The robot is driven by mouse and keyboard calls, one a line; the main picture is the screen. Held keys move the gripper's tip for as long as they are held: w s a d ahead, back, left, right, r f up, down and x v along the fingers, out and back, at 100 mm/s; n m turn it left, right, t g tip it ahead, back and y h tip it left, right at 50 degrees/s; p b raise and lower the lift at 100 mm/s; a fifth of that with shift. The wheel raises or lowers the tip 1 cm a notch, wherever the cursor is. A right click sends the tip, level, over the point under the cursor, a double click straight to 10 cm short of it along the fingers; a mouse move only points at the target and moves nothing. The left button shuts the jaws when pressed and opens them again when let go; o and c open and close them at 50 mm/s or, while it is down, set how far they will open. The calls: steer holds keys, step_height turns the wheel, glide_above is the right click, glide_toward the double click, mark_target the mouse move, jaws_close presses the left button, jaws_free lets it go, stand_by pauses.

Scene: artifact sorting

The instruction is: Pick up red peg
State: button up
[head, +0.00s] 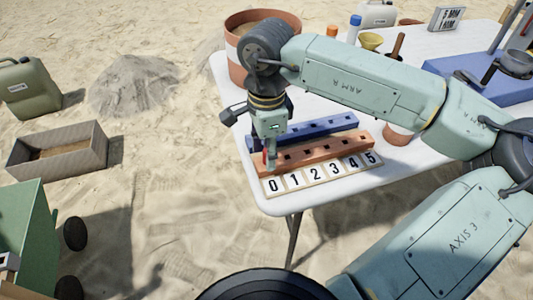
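A small red peg (265,157) shows at the left end of the orange-brown rail (325,149), by the number 0. It looks upright, but only a narrow part of it is visible. My gripper (266,153) points down over this end of the rail, with its fingers around or right beside the peg. The fingers are small here and partly overlap the peg, so I cannot tell whether they touch it or how far apart they are. The rail has a row of square holes, and the others in view look empty.
A blue rail (320,127) lies behind the orange-brown one. A number strip (322,174) marked 0 to 5 lies in front, near the edge of the white table (298,200). A large pot (235,65), a yellow funnel (370,41) and a blue tray (460,70) stand farther back.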

steer(key=shift+f, duration=0.1)
steer(key=shift+c, duration=0.3)
steer(key=c, duration=0.8)
